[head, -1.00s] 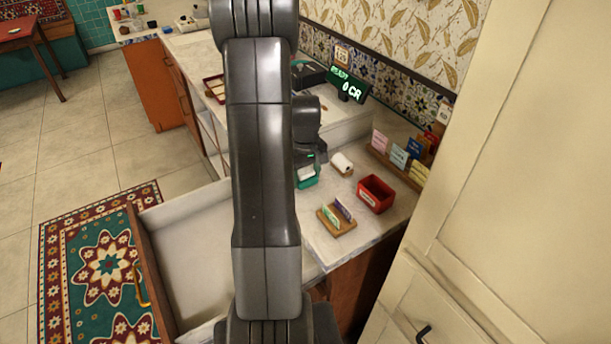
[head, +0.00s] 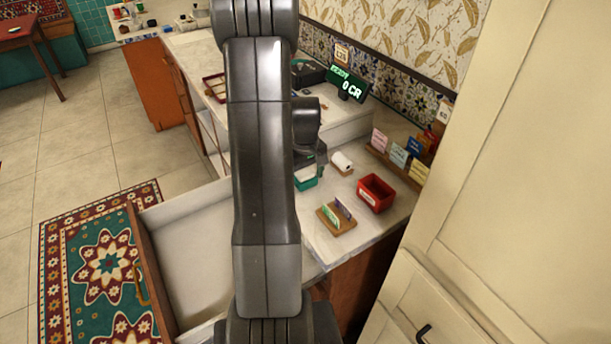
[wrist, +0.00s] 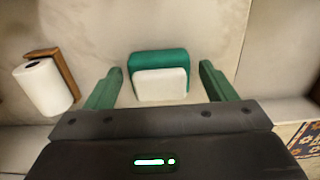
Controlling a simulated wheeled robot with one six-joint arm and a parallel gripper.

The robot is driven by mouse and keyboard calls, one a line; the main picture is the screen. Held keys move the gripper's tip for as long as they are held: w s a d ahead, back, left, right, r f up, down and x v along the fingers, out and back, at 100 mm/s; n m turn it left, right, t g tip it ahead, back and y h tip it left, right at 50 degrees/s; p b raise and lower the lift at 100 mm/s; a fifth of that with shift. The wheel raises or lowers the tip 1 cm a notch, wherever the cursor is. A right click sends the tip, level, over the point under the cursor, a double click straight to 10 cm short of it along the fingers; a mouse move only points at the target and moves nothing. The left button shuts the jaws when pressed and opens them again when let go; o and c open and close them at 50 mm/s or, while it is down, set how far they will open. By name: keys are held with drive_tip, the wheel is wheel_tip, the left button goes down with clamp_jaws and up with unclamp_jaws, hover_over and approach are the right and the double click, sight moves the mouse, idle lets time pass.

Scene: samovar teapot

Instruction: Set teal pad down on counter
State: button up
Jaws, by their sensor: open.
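The teal pad (wrist: 160,60) lies on the pale counter (wrist: 215,25), with a white block (wrist: 160,84) at its near side in the wrist view. The teal pad also shows in the head view (head: 308,184), partly hidden behind my arm. My gripper (wrist: 158,75) is open, its two green fingers apart on either side of the pad, with gaps between them and it. In the head view my gripper's fingers are mostly hidden behind my arm.
A white roll on a wooden holder (wrist: 45,85) lies left of the pad in the wrist view. A red box (head: 375,193), a wooden card stand (head: 336,218) and a card rack (head: 400,160) stand on the counter. An open drawer (head: 200,255) juts out at the front.

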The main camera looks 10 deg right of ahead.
sight(305, 173)
wheel_tip(305, 173, up, 12)
drive_tip(key=b, duration=0.1)
idle(0.5)
